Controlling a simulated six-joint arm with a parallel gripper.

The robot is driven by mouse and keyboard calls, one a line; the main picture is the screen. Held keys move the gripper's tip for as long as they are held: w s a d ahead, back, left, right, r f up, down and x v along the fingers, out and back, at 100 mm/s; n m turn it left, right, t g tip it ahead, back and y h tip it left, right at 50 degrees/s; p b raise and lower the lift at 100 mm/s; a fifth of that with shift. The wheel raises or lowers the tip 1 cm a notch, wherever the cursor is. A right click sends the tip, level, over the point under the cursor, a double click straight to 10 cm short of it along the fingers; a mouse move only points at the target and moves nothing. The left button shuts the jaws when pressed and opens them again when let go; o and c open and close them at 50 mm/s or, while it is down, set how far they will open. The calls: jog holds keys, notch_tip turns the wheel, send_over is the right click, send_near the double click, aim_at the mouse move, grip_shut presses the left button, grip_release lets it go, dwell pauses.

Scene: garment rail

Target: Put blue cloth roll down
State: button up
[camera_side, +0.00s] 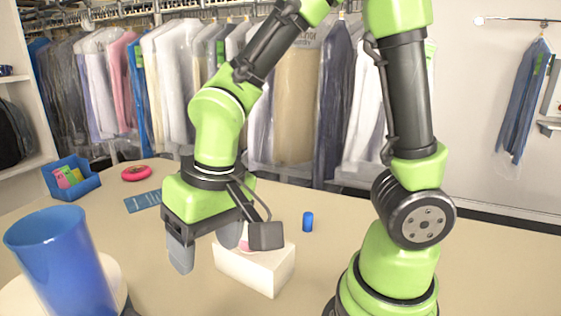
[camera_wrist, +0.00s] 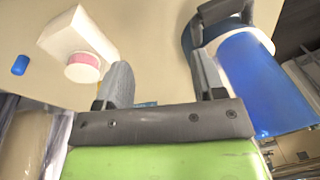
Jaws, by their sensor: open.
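The blue cloth roll appears to be the small blue cylinder (camera_side: 307,221) standing upright on the table, right of and behind the white block. It also shows at the left edge of the wrist view (camera_wrist: 20,65). My gripper (camera_side: 207,252) is open, fingers pointing down, left of the white block and apart from the blue roll. In the wrist view the gap between its fingers (camera_wrist: 163,80) is empty, with bare tabletop beyond.
A white block (camera_side: 258,270) has a pink-and-white round piece (camera_wrist: 83,68) at it, close to my gripper. A tall blue bin (camera_side: 62,262) stands on a pale round base at front left. A blue tray (camera_side: 71,178), red ring (camera_side: 136,173) and blue card (camera_side: 143,201) lie behind.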

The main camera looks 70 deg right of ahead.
jog(key=s+d+r+t, duration=0.5)
jog(key=s+d+r, duration=0.1)
jog(key=r, duration=0.5)
jog(key=shift+s+d+m+y, duration=0.3)
jog(key=shift+s+m+y, duration=0.1)
jog(key=shift+s, duration=0.25)
jog(key=shift+o, duration=0.6)
jog(key=shift+s+d+r, duration=0.1)
jog(key=shift+s+r, duration=0.1)
jog(key=shift+s, duration=0.1)
